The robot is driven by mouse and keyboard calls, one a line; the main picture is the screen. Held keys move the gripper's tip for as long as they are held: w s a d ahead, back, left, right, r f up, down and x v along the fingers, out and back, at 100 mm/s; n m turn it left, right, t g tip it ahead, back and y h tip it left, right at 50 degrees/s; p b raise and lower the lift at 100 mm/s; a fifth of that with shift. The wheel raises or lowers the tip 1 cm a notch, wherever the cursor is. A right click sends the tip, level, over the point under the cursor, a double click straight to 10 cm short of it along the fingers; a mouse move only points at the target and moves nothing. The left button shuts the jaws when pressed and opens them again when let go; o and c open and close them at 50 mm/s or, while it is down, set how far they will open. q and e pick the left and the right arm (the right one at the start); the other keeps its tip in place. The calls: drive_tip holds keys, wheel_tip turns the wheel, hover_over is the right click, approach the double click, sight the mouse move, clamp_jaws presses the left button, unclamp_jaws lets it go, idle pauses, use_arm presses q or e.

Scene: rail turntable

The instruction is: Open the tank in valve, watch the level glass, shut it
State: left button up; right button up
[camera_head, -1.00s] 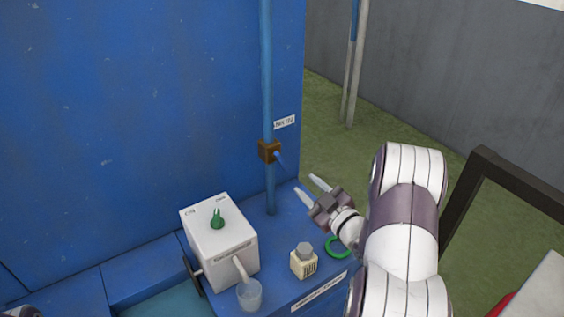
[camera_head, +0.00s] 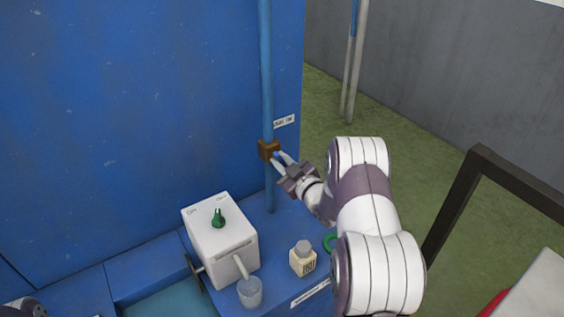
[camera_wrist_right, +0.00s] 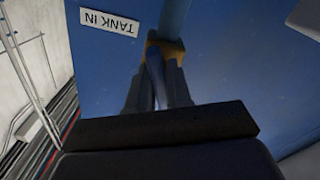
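The tank in valve (camera_head: 267,150) is a brass-coloured block on a vertical blue pipe, with a short blue lever. The lever (camera_wrist_right: 156,76) also shows in the right wrist view, running up to the brass body. My right gripper (camera_head: 280,157) is at the valve, its fingers on either side of the lever. They look open; whether they touch the lever is hard to tell. A white label (camera_wrist_right: 109,21) reading TANK IN, upside down in the wrist view, is beside the pipe. I cannot make out a level glass. My left gripper is out of view.
A white box (camera_head: 222,240) with a green knob (camera_head: 218,218) stands on the blue ledge. A clear cup (camera_head: 250,293) is under its spout. A small cream bottle (camera_head: 303,260) and a green ring (camera_head: 329,243) are near my right arm. A dark frame (camera_head: 462,205) stands at right.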

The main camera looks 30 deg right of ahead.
drive_tip(key=shift+f+m, duration=0.15)
drive_tip(key=shift+m, duration=0.35)
clamp_jaws()
drive_tip(key=shift+m+b, duration=0.45)
drive_tip(key=shift+m, duration=0.35)
drive_tip(key=m, duration=0.3)
drive_tip(key=shift+a, duration=0.1)
drive_tip(key=o, duration=0.7)
unclamp_jaws()
drive_tip(key=shift+o, duration=0.2)
drive_tip(key=shift+s, duration=0.4)
drive_tip(key=s+d+b, duration=0.1)
drive_tip(key=s+b, duration=0.1)
drive_tip(key=s, duration=1)
